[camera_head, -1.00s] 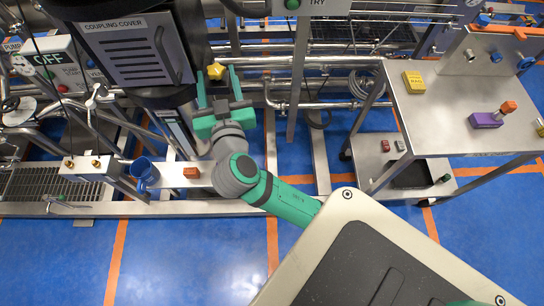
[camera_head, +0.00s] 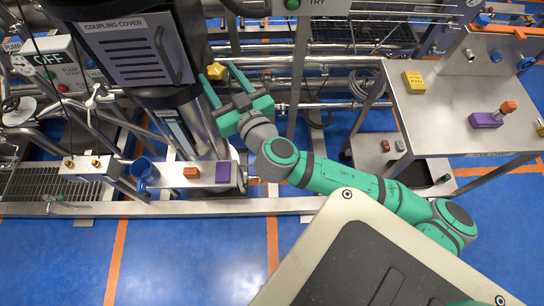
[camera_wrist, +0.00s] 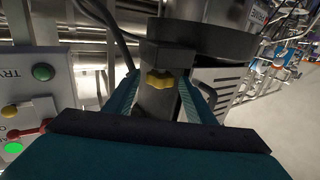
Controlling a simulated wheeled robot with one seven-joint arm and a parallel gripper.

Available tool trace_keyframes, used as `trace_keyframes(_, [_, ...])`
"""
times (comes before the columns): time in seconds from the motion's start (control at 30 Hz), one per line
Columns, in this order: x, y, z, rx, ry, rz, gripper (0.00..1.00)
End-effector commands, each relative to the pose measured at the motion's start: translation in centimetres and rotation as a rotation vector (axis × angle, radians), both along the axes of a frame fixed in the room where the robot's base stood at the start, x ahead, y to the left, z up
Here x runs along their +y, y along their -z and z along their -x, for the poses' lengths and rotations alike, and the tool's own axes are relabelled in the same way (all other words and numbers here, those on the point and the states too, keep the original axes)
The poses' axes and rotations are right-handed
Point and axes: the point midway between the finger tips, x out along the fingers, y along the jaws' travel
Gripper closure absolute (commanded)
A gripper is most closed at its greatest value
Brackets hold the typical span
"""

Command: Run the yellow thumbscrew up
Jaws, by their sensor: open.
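The yellow thumbscrew (camera_head: 215,71) is a small lobed knob under the dark column, to the right of the coupling cover (camera_head: 130,50). In the wrist view the thumbscrew (camera_wrist: 160,80) sits near the picture's middle, on the front of a dark bracket (camera_wrist: 158,102). My gripper (camera_head: 217,74) is open, with its fingertips to either side of the thumbscrew in both views. In the wrist view there is clear space between the thumbscrew and each finger. I cannot tell how far the fingertips reach along it in depth.
Metal pipes run behind the thumbscrew. A panel with a green button (camera_wrist: 43,72) is left in the wrist view. A steel bench (camera_head: 445,115) stands right.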

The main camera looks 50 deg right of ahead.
Motion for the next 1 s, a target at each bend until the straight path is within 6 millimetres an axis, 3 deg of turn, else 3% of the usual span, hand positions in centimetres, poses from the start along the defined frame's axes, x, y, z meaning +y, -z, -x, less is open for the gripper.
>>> trace_keyframes(1.0, [-1.5, 0.0, 0.1, 0.001, -0.476, 0.000, 0.50])
